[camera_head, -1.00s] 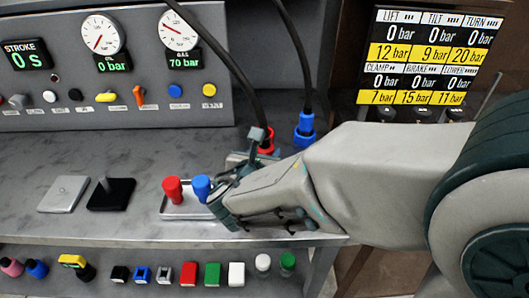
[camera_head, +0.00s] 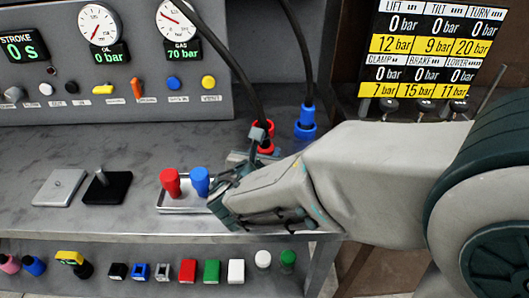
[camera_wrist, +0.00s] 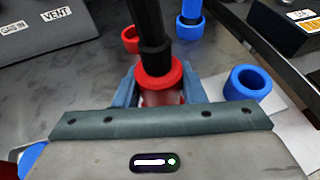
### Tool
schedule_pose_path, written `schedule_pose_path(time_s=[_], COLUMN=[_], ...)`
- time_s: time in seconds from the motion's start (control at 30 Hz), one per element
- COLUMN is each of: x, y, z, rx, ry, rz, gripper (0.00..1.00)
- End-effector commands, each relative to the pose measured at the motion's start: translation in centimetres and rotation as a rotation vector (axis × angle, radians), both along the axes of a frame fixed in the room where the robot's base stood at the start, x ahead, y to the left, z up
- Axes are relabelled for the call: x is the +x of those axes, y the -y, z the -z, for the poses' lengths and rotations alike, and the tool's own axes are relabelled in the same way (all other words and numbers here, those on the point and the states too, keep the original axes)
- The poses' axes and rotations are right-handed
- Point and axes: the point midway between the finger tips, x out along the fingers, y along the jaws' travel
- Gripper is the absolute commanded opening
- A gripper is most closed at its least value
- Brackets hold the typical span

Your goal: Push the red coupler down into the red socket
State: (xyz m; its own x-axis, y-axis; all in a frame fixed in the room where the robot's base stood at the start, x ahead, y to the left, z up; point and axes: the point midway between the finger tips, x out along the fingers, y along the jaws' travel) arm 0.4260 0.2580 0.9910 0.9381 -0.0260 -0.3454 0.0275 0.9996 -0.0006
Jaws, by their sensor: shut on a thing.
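My gripper (camera_wrist: 155,88) is shut on the red coupler (camera_wrist: 158,80), with one finger on each side of it. A black hose rises from the coupler. In the head view the coupler (camera_head: 266,148) shows small behind my gripper (camera_head: 248,152). A paler reddish part shows just below the coupler between the fingers; I cannot tell whether it is the red socket or how deep the coupler sits. An empty red ring (camera_wrist: 131,38) stands behind and to the left, apart from the coupler. An open blue ring-shaped socket (camera_wrist: 248,82) stands to the right.
A blue coupler (camera_head: 306,123) with its hose stands upright behind. A red cap (camera_head: 171,182) and a blue cap (camera_head: 199,182) stand on a pale tray (camera_head: 180,210) left of my gripper. A black plate with a peg (camera_head: 108,190) lies further left. The bench between is clear.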

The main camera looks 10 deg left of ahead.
Motion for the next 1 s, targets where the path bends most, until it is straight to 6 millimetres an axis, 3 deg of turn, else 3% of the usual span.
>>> schedule_pose_path(time_s=[0.57, 0.6, 0.67, 1.0], x=[0.0, 0.0, 0.0, -0.2], y=[0.0, 0.0, 0.0, 0.0], z=[1.5, 1.4, 1.4, 1.4], rx=[0.0, 0.001, 0.001, 0.0], ry=[0.001, 0.001, 0.001, 0.0], rz=[0.0, 0.0, 0.0, 0.0], gripper=[0.05, 0.42, 0.59, 0.62])
